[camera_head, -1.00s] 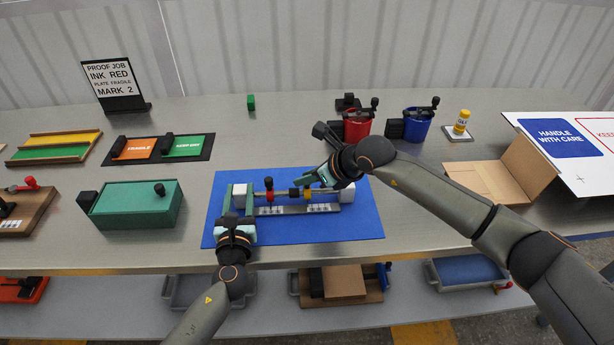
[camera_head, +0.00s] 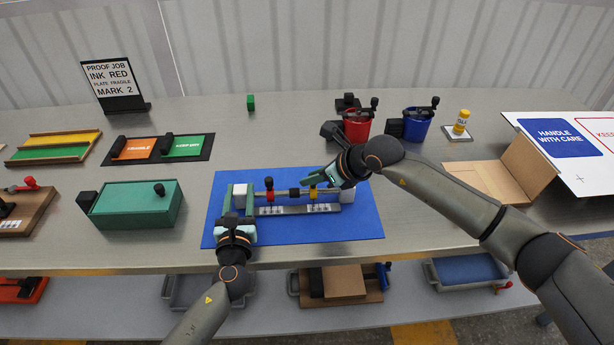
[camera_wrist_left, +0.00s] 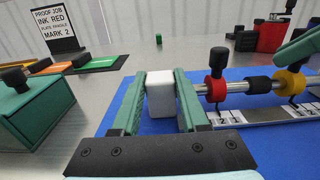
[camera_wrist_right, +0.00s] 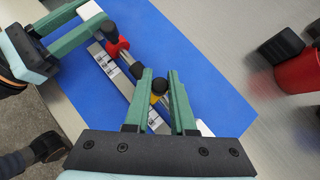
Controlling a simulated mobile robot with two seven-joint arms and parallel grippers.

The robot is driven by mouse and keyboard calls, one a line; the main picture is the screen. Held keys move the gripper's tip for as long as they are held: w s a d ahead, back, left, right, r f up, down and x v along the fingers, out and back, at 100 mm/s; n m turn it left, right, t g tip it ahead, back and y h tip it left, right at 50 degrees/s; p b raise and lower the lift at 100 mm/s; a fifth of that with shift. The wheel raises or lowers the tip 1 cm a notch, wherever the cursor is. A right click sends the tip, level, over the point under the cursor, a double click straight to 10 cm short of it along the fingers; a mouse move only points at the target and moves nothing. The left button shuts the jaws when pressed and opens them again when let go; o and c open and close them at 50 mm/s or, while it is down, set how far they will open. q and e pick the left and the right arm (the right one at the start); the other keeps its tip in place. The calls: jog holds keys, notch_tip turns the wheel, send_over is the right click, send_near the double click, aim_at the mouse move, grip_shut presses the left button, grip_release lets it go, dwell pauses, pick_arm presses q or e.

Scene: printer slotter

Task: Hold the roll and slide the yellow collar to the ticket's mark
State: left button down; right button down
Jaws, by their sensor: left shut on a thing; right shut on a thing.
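The roll is a grey bar with white end blocks (camera_head: 239,189) on a blue mat (camera_head: 345,228). My left gripper (camera_head: 240,204) is shut on the left white block, seen between its fingers in the left wrist view (camera_wrist_left: 160,98). A red collar (camera_wrist_left: 217,62), a black sleeve (camera_wrist_left: 258,85) and the yellow collar (camera_wrist_left: 290,82) sit along the bar. My right gripper (camera_head: 320,180) is shut on the yellow collar's black knob (camera_wrist_right: 160,86). A scale strip (camera_head: 283,210) with two groups of marks runs in front. The yellow collar stands over the right group; the exact mark is unclear. The ticket (camera_head: 110,78) reads MARK 2.
A green box (camera_head: 135,206) stands left of the mat. A red pot (camera_head: 357,126) and a blue pot (camera_head: 417,124) stand behind, and an open carton (camera_head: 500,178) is at right. My right arm crosses over the mat's right side.

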pick_arm(q)
jog(key=shift+a, duration=0.1)
pick_arm(e)
jog(key=shift+d, duration=0.65)
jog(key=c, duration=0.7)
grip_release()
jog(key=shift+a, duration=0.1)
jog(key=shift+c, duration=0.2)
jog(key=v, duration=1.2)
pick_arm(q)
jog(key=shift+c, duration=1.8)
grip_release()
